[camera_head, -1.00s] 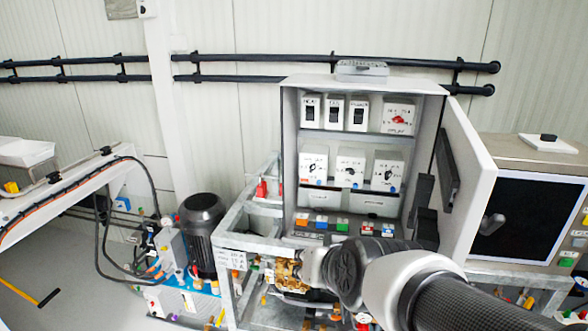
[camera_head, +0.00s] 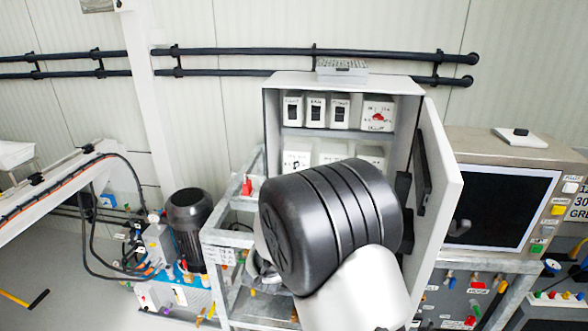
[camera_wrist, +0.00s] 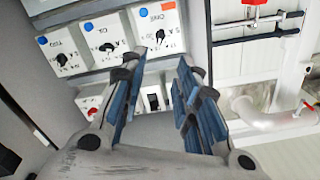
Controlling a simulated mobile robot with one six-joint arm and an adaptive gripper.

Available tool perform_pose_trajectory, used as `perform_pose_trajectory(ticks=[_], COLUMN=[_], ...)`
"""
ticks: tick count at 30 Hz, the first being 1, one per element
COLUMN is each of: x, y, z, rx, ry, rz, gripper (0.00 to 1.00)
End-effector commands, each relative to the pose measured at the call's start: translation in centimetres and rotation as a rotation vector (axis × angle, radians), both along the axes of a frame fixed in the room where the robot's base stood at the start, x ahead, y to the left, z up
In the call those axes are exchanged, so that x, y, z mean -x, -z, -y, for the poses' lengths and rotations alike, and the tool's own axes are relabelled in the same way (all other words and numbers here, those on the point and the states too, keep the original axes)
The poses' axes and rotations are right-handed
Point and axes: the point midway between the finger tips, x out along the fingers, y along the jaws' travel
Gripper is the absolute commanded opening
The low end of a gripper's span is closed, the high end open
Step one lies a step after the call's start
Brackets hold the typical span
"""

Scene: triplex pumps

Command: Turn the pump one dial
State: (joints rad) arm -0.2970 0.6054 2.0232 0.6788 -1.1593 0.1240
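Three white dial boxes with black knobs sit in a row in the open grey cabinet. In the wrist view, which looks upside down, they are a left dial box (camera_wrist: 66,54), a middle dial box (camera_wrist: 107,45) and a right dial box (camera_wrist: 156,25), each with a coloured button. Their labels are too small to tell which is pump one. In the head view my arm mostly covers this row; one dial box (camera_head: 297,160) partly shows. My gripper (camera_wrist: 172,65) is open and empty, its blue-padded fingers apart, overlapping the right dial box's lower edge in the picture.
Another row holds rocker switches (camera_head: 316,108) and a box with a red dial (camera_head: 378,115). The cabinet door (camera_head: 443,190) stands open at the right, beside a panel with a dark screen (camera_head: 502,207). Red-handled pipework (camera_wrist: 255,22) shows beside the cabinet.

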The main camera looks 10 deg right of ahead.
Motion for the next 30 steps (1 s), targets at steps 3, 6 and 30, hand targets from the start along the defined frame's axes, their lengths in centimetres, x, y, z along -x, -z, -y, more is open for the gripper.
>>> perform_pose_trajectory(ticks=[3, 6, 30], x=[-2.4, -4.6, -14.3], y=[0.0, 0.0, 0.0], z=[0.9, 1.6, 4.6], rx=[0.000, -0.001, -0.001], ry=[0.002, 0.002, -0.003], rz=[0.000, 0.000, -0.002], gripper=[0.29, 0.29, 0.29])
